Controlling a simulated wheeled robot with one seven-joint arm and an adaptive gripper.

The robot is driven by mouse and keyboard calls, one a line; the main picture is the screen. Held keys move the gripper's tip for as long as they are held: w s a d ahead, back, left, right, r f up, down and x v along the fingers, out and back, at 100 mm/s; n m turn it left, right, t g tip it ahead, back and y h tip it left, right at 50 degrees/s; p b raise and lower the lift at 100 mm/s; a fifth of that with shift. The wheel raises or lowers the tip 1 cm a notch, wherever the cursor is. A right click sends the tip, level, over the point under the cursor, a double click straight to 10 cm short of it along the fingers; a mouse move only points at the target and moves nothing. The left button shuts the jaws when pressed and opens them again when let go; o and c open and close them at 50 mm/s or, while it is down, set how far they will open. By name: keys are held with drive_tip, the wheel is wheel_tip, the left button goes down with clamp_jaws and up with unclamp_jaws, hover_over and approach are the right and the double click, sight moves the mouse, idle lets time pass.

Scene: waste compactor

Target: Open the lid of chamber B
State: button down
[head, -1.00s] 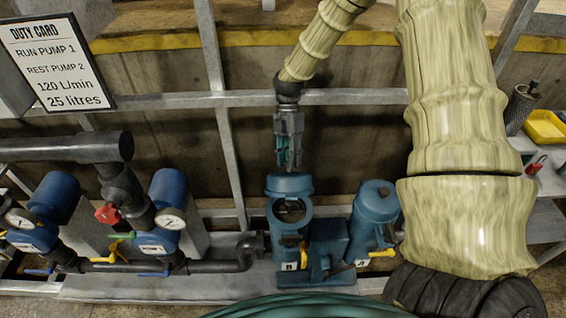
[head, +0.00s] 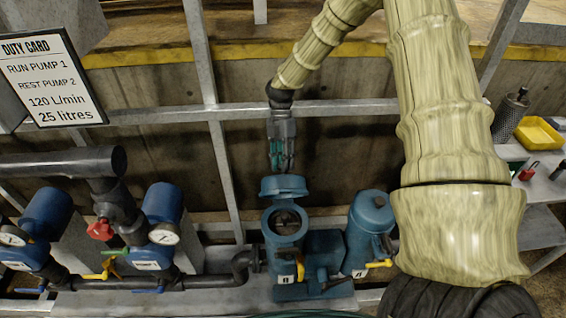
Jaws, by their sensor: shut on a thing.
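Chamber B (head: 285,240) is the left of two blue canisters, with its round mouth uncovered and dark inside. Its blue lid (head: 284,187) stands raised and tilted at the back rim of the mouth. My gripper (head: 282,170) comes down from above, right at the lid's upper edge, and is shut on the lid. The exact grip point is too small to make out. The other canister, chamber A (head: 370,230), stands to the right with its lid closed.
Blue pumps with gauges (head: 165,233) and dark pipes (head: 60,163) stand at the left. A grey rail (head: 350,108) crosses behind my gripper. A yellow tray (head: 538,134) and a dark mesh cylinder (head: 509,115) are on the right shelf. A duty card (head: 50,80) hangs upper left.

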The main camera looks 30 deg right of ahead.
drive_tip(key=c, duration=1.3)
unclamp_jaws()
drive_tip(key=shift+f, duration=0.25)
drive_tip(key=shift+o, duration=1)
drive_tip(key=shift+w, duration=0.1)
drive_tip(key=shift+r, duration=0.1)
wheel_tip(320, 180, up, 10)
